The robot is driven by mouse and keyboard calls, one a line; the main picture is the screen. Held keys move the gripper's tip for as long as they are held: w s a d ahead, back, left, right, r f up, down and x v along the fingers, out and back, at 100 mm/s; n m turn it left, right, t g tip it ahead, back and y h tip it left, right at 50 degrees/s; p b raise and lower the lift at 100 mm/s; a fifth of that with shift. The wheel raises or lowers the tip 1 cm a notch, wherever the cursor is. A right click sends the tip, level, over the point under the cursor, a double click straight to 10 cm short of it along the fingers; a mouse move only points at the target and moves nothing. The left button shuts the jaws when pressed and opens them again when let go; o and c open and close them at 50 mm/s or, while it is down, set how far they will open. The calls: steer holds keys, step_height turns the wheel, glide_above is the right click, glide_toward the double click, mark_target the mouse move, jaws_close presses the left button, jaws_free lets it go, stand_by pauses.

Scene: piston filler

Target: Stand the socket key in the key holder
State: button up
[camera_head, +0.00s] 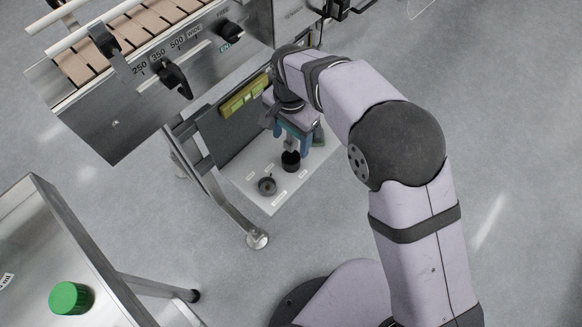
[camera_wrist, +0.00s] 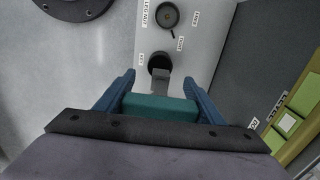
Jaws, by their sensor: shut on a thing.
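The socket key has a teal handle (camera_wrist: 160,107) and a grey shank (camera_wrist: 160,82). My gripper (camera_wrist: 162,90) has its blue fingers on either side of the handle and is shut on it. In the head view my gripper (camera_head: 291,142) points down over the shelf, with the key's dark lower end below it. The key holder is a black round cup (camera_head: 291,162) on the white shelf; it also shows in the wrist view (camera_wrist: 159,62). The key's end overlaps the cup's near rim in the wrist view. I cannot tell whether it is inside or just above.
A second dark round holder (camera_head: 267,186) stands beside the cup, with small labels around. A green-yellow box (camera_head: 245,95) is on the dark panel behind the shelf. The shelf's leg (camera_head: 225,205) stands at the left. A steel table with a green cap (camera_head: 71,298) is at lower left.

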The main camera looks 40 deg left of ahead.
steer(key=shift+f+b, duration=1.35)
steer(key=shift+f, duration=3.6)
steer(key=shift+f, duration=0.1)
steer(key=o, duration=1.1)
steer(key=shift+c, duration=0.2)
step_height(320, 180, up, 12)
steer(key=p, duration=0.3)
steer(key=shift+w, duration=0.1)
